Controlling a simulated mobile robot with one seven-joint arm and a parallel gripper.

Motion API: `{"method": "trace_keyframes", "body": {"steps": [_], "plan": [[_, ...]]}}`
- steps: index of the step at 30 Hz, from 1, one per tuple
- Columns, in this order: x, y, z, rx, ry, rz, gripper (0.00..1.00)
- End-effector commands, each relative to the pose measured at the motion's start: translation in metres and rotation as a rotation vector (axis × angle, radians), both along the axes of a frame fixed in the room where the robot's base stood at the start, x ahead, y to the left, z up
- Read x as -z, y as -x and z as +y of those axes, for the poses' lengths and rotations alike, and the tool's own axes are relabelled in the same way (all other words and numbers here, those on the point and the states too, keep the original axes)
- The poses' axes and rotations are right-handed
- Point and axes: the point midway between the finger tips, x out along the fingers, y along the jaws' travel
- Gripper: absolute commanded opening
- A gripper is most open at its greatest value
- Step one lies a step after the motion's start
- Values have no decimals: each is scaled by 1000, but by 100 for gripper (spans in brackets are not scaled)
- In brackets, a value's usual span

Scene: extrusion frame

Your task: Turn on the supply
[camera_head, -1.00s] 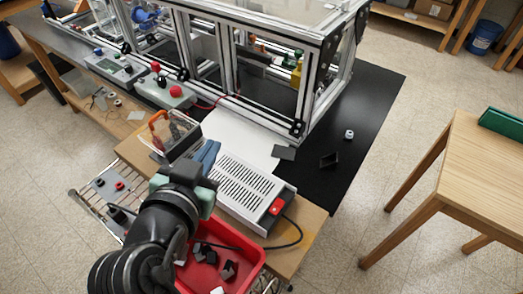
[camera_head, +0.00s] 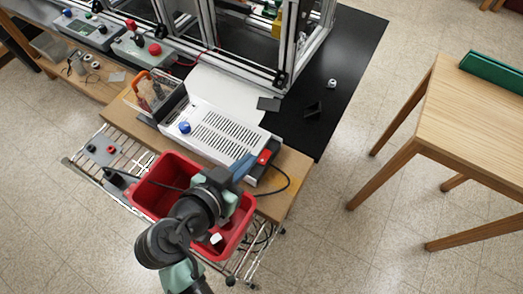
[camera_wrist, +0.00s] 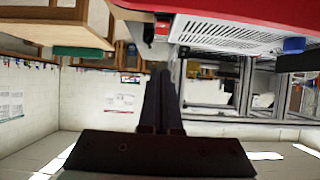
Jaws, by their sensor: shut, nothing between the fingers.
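The supply is a white box (camera_head: 222,132) with a slotted top, on the wooden bench. A red switch (camera_head: 264,157) sits at its right end; I cannot tell its position. The box (camera_wrist: 225,32) and red switch (camera_wrist: 162,27) also show in the wrist view, near the top. My gripper (camera_head: 243,167) is just left of the red switch in the head view, with a gap that is hard to judge. In the wrist view its dark fingers (camera_wrist: 160,78) are together and empty, with the switch beyond their tips.
A red bin (camera_head: 147,193) stands in front of the bench under my arm, with a white piece inside. A blue round item (camera_head: 185,127) is on the supply's top. A black cable (camera_head: 289,178) loops at its right end. The extrusion frame (camera_head: 285,55) stands behind.

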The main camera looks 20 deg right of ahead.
Motion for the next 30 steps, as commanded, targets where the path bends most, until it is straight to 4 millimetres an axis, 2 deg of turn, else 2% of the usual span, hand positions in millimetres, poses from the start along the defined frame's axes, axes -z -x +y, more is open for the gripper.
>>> {"method": "trace_keyframes", "body": {"steps": [3,8,12,16,30], "plan": [[11,-14,-20,6,0,3,0],[27,-32,-43,4,-2,3,0],[49,-34,-45,0,0,5,0],[59,-36,-47,1,0,1,0],[66,-37,-48,0,-1,-1,0]]}}
